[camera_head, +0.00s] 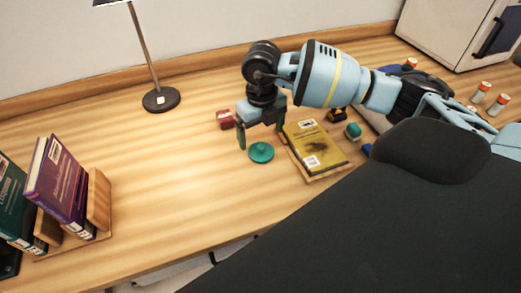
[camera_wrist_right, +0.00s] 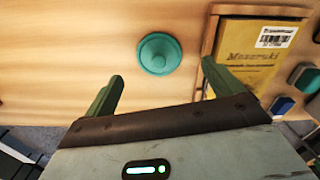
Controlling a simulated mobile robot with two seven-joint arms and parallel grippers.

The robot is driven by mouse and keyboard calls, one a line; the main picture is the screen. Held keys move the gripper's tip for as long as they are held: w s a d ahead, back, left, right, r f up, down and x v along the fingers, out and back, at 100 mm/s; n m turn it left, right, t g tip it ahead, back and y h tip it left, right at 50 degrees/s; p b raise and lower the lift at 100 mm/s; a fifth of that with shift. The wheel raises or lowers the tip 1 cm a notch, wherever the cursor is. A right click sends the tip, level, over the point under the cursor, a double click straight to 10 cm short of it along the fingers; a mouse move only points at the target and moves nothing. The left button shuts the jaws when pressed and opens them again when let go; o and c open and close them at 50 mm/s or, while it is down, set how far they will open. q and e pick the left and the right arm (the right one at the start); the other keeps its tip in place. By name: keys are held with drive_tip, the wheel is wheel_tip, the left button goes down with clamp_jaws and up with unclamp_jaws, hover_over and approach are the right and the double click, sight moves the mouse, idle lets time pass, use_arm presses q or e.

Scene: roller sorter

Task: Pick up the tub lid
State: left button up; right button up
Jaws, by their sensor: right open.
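The tub lid (camera_head: 261,152) is a round teal-green disc with a raised knob in its middle. It lies flat on the wooden table, just left of a yellow book. In the right wrist view the lid (camera_wrist_right: 159,54) sits beyond the fingertips, roughly centred between them. My right gripper (camera_head: 261,137) is open and empty, above and near the lid, with its green fingers pointing down; its fingers also show in the right wrist view (camera_wrist_right: 160,82). The lid appears apart from both fingers. My left gripper is not in view.
A yellow book (camera_head: 314,147) lies in a wooden tray (camera_head: 330,176) right of the lid. A red block (camera_head: 224,119) is behind left. A lamp base (camera_head: 161,99) and purple book (camera_head: 57,180) stand left. Small blocks, including a teal one (camera_head: 353,131), sit right. The table's left middle is clear.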

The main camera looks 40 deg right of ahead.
sight(261, 146)
drive_tip(key=shift+s+a+f, duration=0.1)
drive_tip(key=shift+f, duration=2.45)
drive_tip(key=shift+c, duration=0.3)
drive_tip(key=c, duration=1)
